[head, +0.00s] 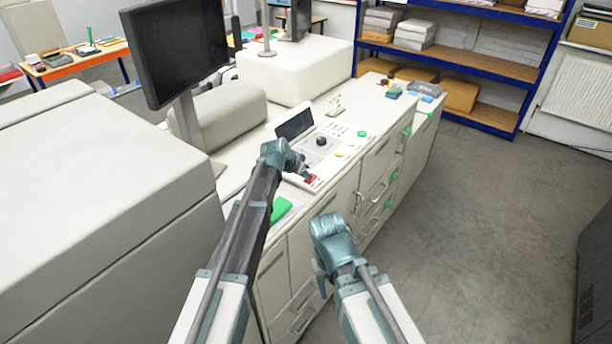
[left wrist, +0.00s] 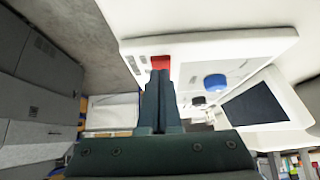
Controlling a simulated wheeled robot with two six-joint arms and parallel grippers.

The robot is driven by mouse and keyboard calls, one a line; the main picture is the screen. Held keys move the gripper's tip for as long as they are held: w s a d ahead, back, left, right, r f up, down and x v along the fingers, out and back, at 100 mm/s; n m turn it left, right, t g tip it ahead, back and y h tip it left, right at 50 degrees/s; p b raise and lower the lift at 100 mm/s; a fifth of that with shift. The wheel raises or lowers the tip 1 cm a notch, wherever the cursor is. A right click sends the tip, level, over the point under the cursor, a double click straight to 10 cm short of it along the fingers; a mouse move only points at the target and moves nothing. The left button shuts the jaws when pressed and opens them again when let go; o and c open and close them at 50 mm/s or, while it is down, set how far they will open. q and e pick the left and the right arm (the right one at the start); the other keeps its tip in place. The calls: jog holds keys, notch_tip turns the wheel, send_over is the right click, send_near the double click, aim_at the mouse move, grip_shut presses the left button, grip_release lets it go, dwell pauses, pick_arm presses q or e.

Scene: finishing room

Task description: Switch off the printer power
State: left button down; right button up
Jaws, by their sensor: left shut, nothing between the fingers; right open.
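A red switch (head: 311,178) sits at the near corner of the white control panel (head: 330,160) on the printer's counter. It also shows as a red block in the left wrist view (left wrist: 160,62), right at the tips of my shut fingers. My left gripper (head: 305,173) is shut and empty, its tips at the switch; I cannot tell whether they touch it. The fingers (left wrist: 161,80) hide part of the switch in the left wrist view. My right gripper (head: 320,284) is open and empty, low in front of the cabinet doors; its fingers are mostly hidden by its wrist.
A large monitor (head: 177,45) stands behind my left arm. A green item (head: 281,209) lies beside that arm.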

pick_arm(q)
jog(key=shift+r+p, duration=0.45)
jog(key=shift+r, duration=0.2)
jog(key=shift+s+r+p, duration=0.1)
jog(key=shift+r+p, duration=0.8)
jog(key=f+p+v, duration=0.1)
jog(key=p+v, duration=0.7)
jog(key=v, duration=0.3)
jog(key=shift+s+a+r, duration=0.25)
jog(key=shift+s+a, duration=0.25)
jog(key=shift+s, duration=0.05)
